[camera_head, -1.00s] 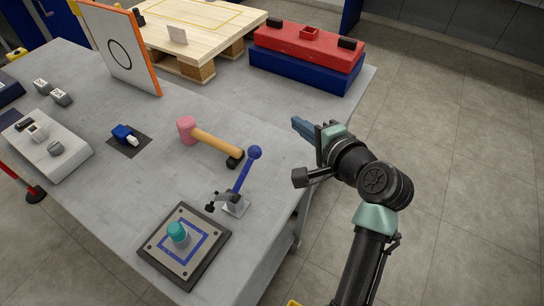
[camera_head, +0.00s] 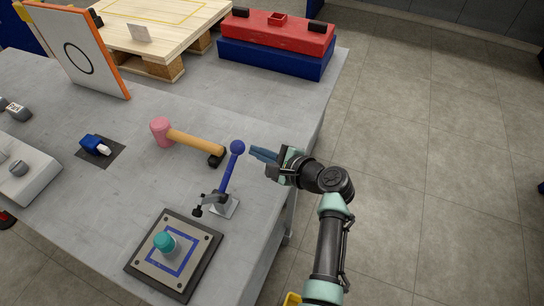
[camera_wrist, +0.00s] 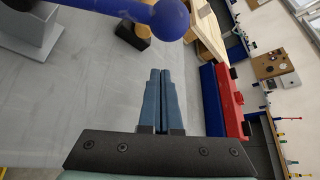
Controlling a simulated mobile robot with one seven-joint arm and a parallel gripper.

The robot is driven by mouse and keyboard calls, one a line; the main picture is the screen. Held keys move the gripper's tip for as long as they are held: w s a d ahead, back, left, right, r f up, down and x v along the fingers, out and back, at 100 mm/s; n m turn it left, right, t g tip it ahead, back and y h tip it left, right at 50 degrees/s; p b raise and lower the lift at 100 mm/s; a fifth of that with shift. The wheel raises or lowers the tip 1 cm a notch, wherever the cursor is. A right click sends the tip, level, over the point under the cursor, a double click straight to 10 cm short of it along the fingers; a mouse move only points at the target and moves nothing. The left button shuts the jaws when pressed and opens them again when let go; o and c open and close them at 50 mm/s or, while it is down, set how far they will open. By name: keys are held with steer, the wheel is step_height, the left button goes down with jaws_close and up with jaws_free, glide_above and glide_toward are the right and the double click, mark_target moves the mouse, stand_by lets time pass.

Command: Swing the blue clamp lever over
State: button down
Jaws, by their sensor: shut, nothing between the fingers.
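The blue clamp lever (camera_head: 229,172) stands up from its metal base plate, tilted slightly right, with a round blue knob on top. Its dark clamp arm reaches left toward a square fixture plate (camera_head: 133,262) bearing a teal-topped peg (camera_head: 164,242). My gripper (camera_head: 252,155) is shut and empty, just right of the knob, with a small gap in the head view. In the wrist view, the closed blue fingers (camera_wrist: 160,75) point forward. The lever's knob (camera_wrist: 168,18) shows large at the top, near the fingertips. Whether they touch is unclear.
A mallet with a pink head (camera_head: 161,131) lies behind the lever, its handle end near the knob. A blue clip (camera_head: 94,144) on a dark pad lies left. A red and blue block (camera_head: 275,58) and a wooden pallet stand at the back. Open floor lies right.

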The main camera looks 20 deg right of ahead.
mark_target(230, 168)
steer(key=shift+s+a+r+p, duration=0.35)
steer(key=shift+a+r, duration=0.15)
steer(key=shift+r, duration=0.2)
steer(key=shift+s+a+r+p, duration=0.3)
steer(key=shift+a+r, duration=0.15)
steer(key=shift+r, duration=0.25)
steer(key=shift+r, duration=0.1)
steer(key=shift+s+a+r+n, duration=0.1)
steer(key=shift+a+r+n, duration=0.05)
steer(key=shift+r+n, duration=0.15)
